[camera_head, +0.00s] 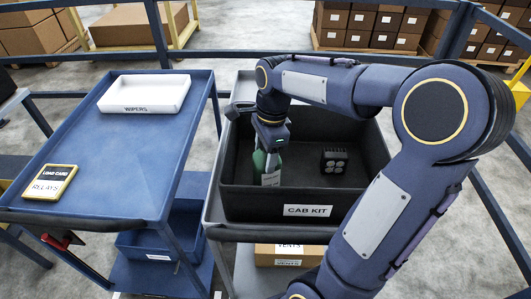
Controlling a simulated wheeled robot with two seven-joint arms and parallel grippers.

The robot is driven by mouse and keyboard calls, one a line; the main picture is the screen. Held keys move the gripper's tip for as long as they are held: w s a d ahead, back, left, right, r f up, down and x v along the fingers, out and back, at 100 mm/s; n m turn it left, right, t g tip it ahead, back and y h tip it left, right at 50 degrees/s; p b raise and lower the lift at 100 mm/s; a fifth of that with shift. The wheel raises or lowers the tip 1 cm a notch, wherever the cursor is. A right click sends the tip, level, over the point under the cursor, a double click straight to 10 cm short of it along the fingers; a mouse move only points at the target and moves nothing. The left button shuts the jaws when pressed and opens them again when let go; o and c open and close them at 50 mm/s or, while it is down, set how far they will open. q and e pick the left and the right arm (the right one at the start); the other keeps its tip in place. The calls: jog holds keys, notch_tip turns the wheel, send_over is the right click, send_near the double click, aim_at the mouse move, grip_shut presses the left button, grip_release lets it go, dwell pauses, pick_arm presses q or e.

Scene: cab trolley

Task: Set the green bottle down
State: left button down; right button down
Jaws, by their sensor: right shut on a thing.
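The green bottle (268,171) is upright inside the black CAB KIT bin (307,211), at its left side. It has a pale label low on its body. My right gripper (269,146) comes down over the bottle from above and is shut on its upper part. The bottle's top is hidden by the gripper. I cannot tell whether the bottle's base touches the bin floor. My left gripper is not in view.
A black square block (334,160) lies in the bin, right of the bottle. The blue trolley (110,150) at left carries a white WIPERS tray (145,107) and a RELAYS card box (50,182). Blue rails surround the area.

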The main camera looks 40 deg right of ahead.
jog(key=shift+f, duration=0.1)
jog(key=shift+c, duration=2.2)
grip_release()
jog(key=r, duration=0.4)
jog(key=d+r+p, duration=0.1)
jog(key=r, duration=0.7)
jog(key=shift+s+d+r+p, duration=0.15)
jog(key=shift+s+p, duration=0.1)
jog(key=shift+p, duration=0.15)
